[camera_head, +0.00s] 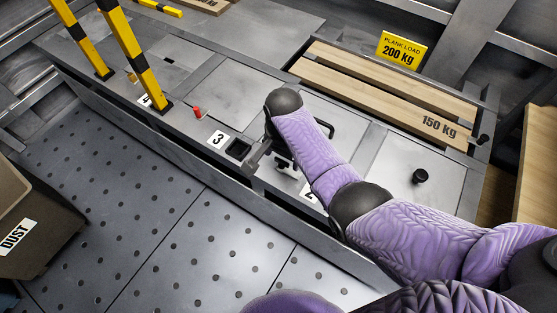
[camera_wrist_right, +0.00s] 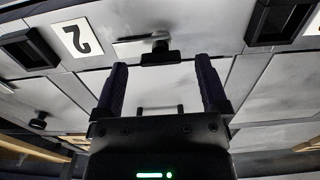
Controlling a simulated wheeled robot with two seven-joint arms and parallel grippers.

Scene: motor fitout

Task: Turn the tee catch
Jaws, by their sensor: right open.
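The tee catch (camera_wrist_right: 160,55) is a small black T-shaped piece on a grey panel, near the upper middle of the right wrist view. Its wide bar lies across that picture. My right gripper (camera_wrist_right: 161,66) is open, with its two dark fingers spread to either side of the catch in this view. No finger visibly touches it, and the remaining distance is hard to judge. In the head view my right gripper (camera_head: 270,156) points down at the bench near the number 3 label, and the hand and forearm hide much there; I cannot make out the catch clearly.
A number 3 label (camera_head: 218,139), a dark square socket (camera_head: 238,149) and a red peg (camera_head: 197,112) are left of the hand. A black knob (camera_head: 420,175) and wooden planks (camera_head: 390,93) are right. Striped posts (camera_head: 133,50) stand at left.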

